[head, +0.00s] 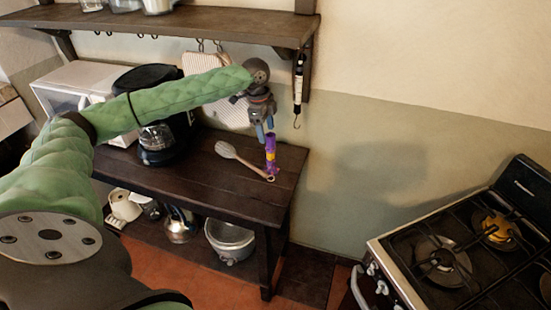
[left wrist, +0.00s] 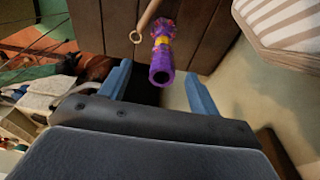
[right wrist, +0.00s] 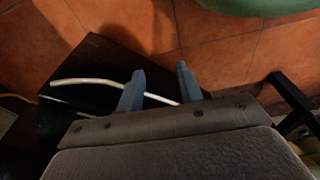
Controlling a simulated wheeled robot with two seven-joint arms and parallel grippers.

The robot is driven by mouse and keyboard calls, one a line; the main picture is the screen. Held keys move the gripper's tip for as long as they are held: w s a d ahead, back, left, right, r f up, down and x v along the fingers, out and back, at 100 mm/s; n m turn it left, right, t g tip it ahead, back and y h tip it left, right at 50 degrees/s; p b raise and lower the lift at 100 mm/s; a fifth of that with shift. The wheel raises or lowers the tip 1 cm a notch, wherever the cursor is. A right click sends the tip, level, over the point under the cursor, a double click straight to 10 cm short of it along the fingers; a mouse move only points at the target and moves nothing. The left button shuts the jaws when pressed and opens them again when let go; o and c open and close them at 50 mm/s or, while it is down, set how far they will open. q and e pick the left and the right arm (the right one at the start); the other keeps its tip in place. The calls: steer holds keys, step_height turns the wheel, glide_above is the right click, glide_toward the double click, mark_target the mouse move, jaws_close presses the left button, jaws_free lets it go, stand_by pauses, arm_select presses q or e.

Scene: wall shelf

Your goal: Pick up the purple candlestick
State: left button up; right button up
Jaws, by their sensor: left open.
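The purple candlestick (head: 270,152) stands upright on the dark wooden table, near its right end, with a yellow band around its middle. My left gripper (head: 265,130) is above it, pointing down, with its blue fingertips just over the candlestick's top. In the left wrist view the candlestick (left wrist: 162,62) shows its dark open top, ahead of and between the two open blue fingers (left wrist: 160,90); nothing is held. My right gripper (right wrist: 160,88) shows only in the right wrist view, with its fingers apart and empty over the floor area.
A coffee maker (head: 160,140) and a white microwave (head: 75,88) stand to the left. A wall shelf (head: 190,24) hangs above. A stove (head: 450,255) stands at the right.

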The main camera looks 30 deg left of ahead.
mark_target(271, 144)
arm_select(q)
steer(key=shift+w+d+f+p, duration=0.1)
steer(key=shift+f+p, duration=0.1)
steer(key=shift+f, duration=0.35)
steer(key=shift+w+d+f+p, duration=0.1)
steer(key=shift+f+p, duration=0.05)
steer(key=shift+f, duration=0.4)
steer(key=f+p, duration=0.1)
steer(key=f, duration=0.1)
steer(key=f+p, duration=0.1)
steer(key=f, duration=0.1)
steer(key=shift+w+d+p, duration=0.2)
steer(key=shift+d+p, duration=0.2)
steer(key=shift+f, duration=0.45)
arm_select(e)
steer(key=s+d+f, duration=0.3)
steer(key=s+f, duration=0.1)
steer(key=f, duration=0.1)
steer(key=shift+s+f, duration=0.3)
steer(key=shift+s, duration=0.05)
arm_select(q)
steer(key=c, duration=1.2)
jaws_close()
arm_select(e)
steer(key=shift+w+d, duration=0.1)
steer(key=shift+d, duration=0.05)
arm_select(q)
steer(key=shift+r, duration=0.1)
